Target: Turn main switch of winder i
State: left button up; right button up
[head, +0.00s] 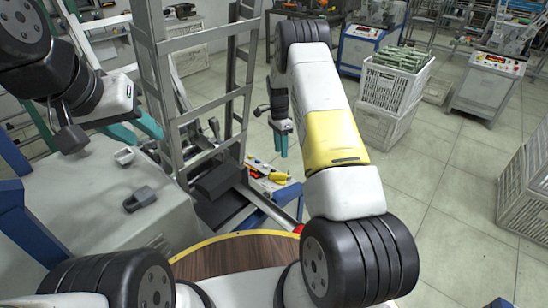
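Two winder-like machines with control panels stand at the back: a blue and white one (368,48) at the top and a grey-white one (486,88) at the upper right. I cannot tell which is winder i, and no main switch can be made out at this size. My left gripper (150,136) is at the upper left, its two teal fingers apart and nothing between them. My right gripper (281,146) hangs in the middle, pointing down, far from both machines. Its fingers overlap in this view, so its opening is unclear.
A grey metal frame (160,95) rises between my grippers. A grey cabinet (85,190) with small grey parts stands at the left. White crates (388,95) with green items stand beyond my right arm. Another crate (527,190) is at the right edge. The tiled floor (450,200) between is clear.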

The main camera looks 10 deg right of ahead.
send_over(282, 174)
jog(key=w, duration=0.2)
notch_tip(282, 174, down, 5)
jog(key=shift+m, duration=0.4)
jog(key=f, duration=0.3)
jog(key=s+f, duration=0.1)
jog(key=f, duration=0.3)
jog(key=shift+s+d, duration=0.15)
jog(key=shift+s, duration=0.05)
grip_shut()
